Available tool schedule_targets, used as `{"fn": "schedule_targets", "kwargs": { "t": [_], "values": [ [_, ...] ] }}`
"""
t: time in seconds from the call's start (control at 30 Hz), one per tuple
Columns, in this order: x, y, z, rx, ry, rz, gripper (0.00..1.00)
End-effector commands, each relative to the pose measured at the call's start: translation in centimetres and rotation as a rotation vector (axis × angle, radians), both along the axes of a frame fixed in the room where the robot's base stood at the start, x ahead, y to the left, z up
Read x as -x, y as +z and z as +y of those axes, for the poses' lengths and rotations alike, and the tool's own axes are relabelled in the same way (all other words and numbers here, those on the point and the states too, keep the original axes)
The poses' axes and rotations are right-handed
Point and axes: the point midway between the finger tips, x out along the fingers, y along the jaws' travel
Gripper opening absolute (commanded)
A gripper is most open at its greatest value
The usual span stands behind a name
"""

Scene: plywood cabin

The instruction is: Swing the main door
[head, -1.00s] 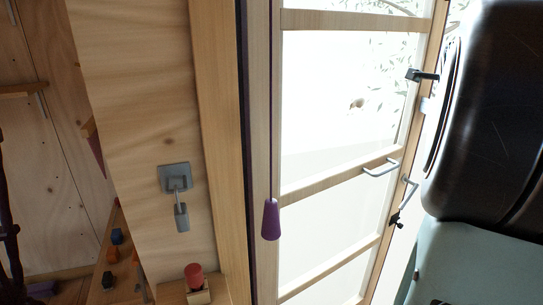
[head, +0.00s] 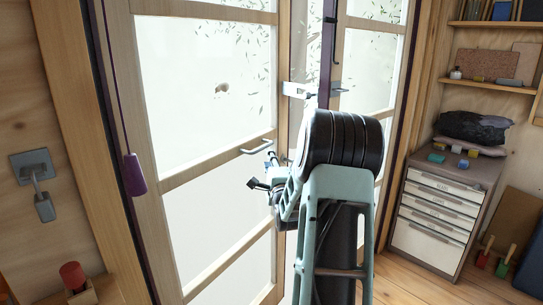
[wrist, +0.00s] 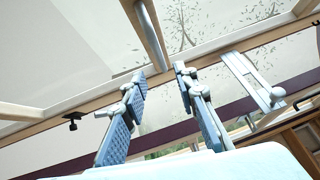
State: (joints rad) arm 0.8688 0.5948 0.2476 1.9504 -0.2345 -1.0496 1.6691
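The main door (head: 200,173) is a wood-framed glass door left of centre in the head view. A grey bar handle (head: 257,146) is on its right part. My gripper (head: 262,183) is just below this handle in the head view, partly hidden by my arm. In the wrist view my gripper (wrist: 160,72) has its two blue-padded fingers apart with nothing held. A grey bar, likely the handle (wrist: 150,30), ends near the space between the fingertips. I cannot tell whether they touch. A metal plate with a lever (wrist: 250,82) is right of the fingers.
Another glazed panel (head: 368,68) is right of a dark post. A drawer cabinet (head: 432,212) stands at the right, with shelves (head: 490,85) above. A purple cone (head: 135,174) hangs at the door's left side. Some floor (head: 400,275) is clear at the lower right.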

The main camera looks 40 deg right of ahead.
Motion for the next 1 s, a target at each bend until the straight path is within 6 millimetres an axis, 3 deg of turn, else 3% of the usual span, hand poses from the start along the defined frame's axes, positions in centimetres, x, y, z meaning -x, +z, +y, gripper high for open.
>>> {"fn": "schedule_targets", "kwargs": {
  "t": [0.27,0.7,1.0],
  "values": [
    [-0.8,-0.2,-0.2,-0.019,0.005,-0.044,0.27],
    [-6.7,0.7,-3.2,-0.018,0.005,-0.041,0.27],
    [-9.0,1.0,-4.4,-0.017,0.004,-0.040,0.27]
  ]
}}
